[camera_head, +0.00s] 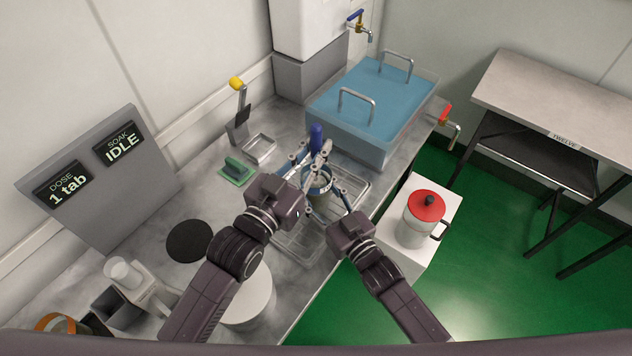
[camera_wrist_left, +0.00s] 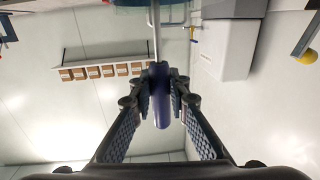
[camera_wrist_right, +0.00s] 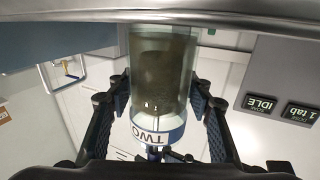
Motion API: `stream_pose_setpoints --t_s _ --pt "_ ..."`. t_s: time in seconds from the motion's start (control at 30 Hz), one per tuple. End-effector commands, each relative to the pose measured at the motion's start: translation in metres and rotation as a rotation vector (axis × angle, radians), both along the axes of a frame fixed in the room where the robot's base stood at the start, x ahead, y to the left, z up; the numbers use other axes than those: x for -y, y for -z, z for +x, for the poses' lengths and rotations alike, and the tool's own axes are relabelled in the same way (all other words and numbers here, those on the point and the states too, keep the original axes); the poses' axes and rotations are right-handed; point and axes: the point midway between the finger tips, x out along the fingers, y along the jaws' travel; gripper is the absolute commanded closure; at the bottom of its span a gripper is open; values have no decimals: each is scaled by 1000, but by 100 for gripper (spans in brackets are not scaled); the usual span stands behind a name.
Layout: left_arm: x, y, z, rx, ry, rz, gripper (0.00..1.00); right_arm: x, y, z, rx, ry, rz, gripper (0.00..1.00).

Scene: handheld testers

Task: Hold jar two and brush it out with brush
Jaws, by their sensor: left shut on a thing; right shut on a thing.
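Jar two (camera_head: 318,182) is a clear glass jar with a white-and-blue band, over the wire rack. In the right wrist view the jar (camera_wrist_right: 162,75) fills the middle, with "TWO" upside down in the picture and a brownish inside. My right gripper (camera_head: 335,187) is shut around it from both sides. The brush has a dark blue handle (camera_head: 316,136); my left gripper (camera_head: 305,158) is shut on this handle above the jar. In the left wrist view the brush's metal shaft (camera_wrist_left: 155,35) runs towards glass at the top edge. The bristles are hidden; I cannot tell how deep they sit.
A wire rack (camera_head: 294,244) lies below the jar. A blue water basin (camera_head: 335,133) stands behind. A green scrubber (camera_head: 237,171), small metal tray (camera_head: 259,149) and black disc (camera_head: 189,240) lie left. A red-lidded pot (camera_head: 421,222) stands right, on a white stand.

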Motion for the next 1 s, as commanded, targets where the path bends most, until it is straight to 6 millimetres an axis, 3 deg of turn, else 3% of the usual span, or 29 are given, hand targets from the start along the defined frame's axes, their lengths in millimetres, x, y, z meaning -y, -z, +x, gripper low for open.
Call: stream_pose_setpoints --t_s 1.0 --pt "0 -5 -9 2 0 0 100 0 0 0 -1 0 -1 76"
